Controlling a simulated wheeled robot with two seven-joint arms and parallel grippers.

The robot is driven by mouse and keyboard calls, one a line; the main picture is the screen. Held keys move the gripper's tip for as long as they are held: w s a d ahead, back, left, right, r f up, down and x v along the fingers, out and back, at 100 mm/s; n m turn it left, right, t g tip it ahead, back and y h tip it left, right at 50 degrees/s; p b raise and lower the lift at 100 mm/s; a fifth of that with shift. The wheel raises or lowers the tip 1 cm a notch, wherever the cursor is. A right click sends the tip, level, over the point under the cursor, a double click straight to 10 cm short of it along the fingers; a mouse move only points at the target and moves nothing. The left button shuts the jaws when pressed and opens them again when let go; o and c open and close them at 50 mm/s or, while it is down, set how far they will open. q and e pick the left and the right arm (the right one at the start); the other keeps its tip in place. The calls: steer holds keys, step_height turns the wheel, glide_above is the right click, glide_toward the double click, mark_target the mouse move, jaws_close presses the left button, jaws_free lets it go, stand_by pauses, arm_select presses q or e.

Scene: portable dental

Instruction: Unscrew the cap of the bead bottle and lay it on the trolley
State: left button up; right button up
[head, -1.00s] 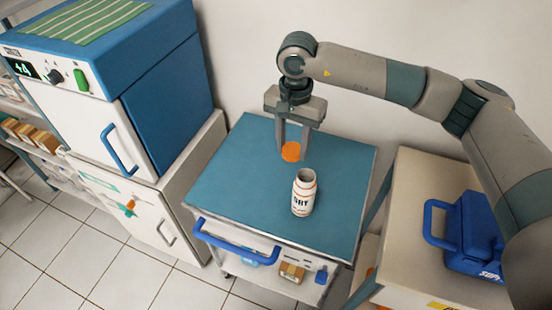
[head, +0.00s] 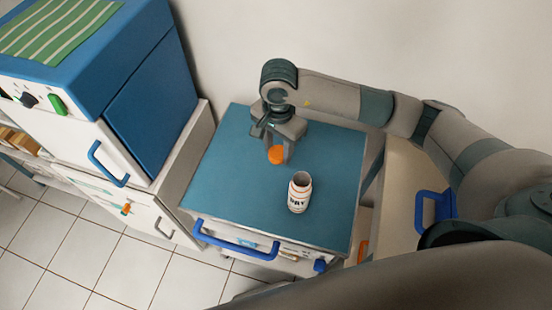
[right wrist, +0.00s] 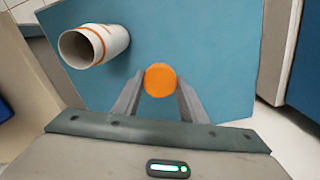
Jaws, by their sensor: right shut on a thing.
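The orange cap (head: 277,155) is between the fingertips of my right gripper (head: 278,152), which is shut on it. In the right wrist view the cap (right wrist: 160,80) sits between the two finger ends of the right gripper (right wrist: 160,86). The white bead bottle (head: 299,194) stands upright and uncapped on the blue trolley top (head: 240,185), to the right of and nearer than the cap. Its open mouth also shows in the right wrist view, where the bottle (right wrist: 93,45) is at upper left. Whether the cap touches the trolley top is unclear. My left gripper is out of view.
A blue cabinet (head: 155,100) on a white base stands left of the trolley. A blue handle (head: 235,241) runs along the trolley's front. A cream surface with a blue case (head: 436,207) is at right. The trolley's left half is clear.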

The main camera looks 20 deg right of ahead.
steer(key=shift+s, duration=0.1)
steer(key=p, duration=0.3)
glide_above(278, 175)
step_height(278, 175, down, 6)
steer(key=shift+r, duration=0.15)
steer(key=shift+f+b, duration=0.3)
step_height(278, 175, down, 3)
steer(key=shift+s+r+p, duration=0.1)
steer(key=shift+r+p, duration=0.1)
steer(key=shift+p, duration=0.5)
steer(key=shift+f, duration=0.5)
steer(key=shift+f, duration=0.1)
